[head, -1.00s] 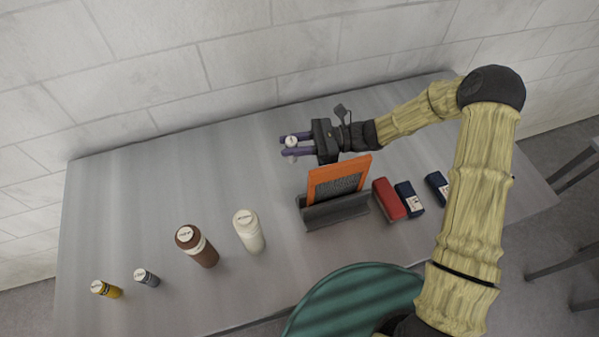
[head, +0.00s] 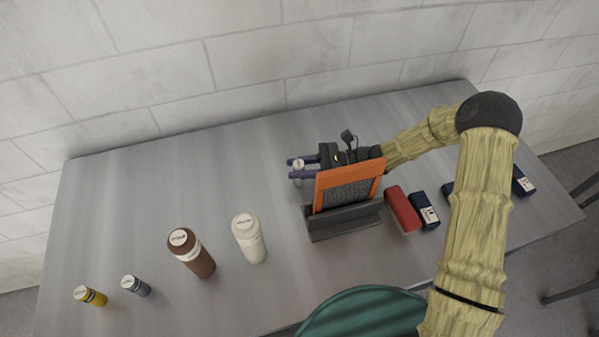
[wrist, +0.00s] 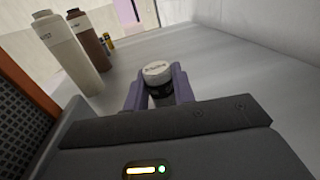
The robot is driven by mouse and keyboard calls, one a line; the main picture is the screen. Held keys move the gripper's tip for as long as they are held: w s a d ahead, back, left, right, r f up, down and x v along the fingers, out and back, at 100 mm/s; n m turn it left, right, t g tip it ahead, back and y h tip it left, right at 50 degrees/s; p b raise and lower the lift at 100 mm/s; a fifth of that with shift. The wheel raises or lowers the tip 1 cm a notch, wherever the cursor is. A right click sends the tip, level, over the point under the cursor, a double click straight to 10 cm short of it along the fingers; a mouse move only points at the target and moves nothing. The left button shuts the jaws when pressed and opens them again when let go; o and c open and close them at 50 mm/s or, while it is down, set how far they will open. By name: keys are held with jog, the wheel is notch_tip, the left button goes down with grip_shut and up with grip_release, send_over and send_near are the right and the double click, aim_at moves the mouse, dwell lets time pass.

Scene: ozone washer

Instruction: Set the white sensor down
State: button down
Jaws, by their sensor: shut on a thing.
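The white sensor (wrist: 158,76) is a small white-capped cylinder with a dark band, seen upright in the wrist view. My gripper (wrist: 158,88) is shut on it, with a purple finger on each side. In the head view my gripper (head: 298,169) is behind the orange-framed panel, and the sensor's white cap (head: 298,164) shows between the fingers. The sensor's lower end is hidden, so I cannot tell whether it touches the table (head: 130,215).
An orange-framed panel (head: 330,178) stands in a dark holder (head: 345,224) close to my gripper. A white bottle (head: 250,240), brown bottle (head: 193,254), grey vial (head: 136,286) and yellow vial (head: 91,296) stand left. Red (head: 402,209) and blue (head: 425,211) boxes lie right. The table's back left is clear.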

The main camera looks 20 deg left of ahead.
jog(key=shift+f, duration=0.4)
jog(key=c, duration=1.2)
grip_release()
jog(key=shift+o, duration=0.2)
jog(key=shift+r, duration=0.2)
jog(key=p+v, duration=0.1)
jog(key=v, duration=1.1)
jog(key=shift+f, duration=0.15)
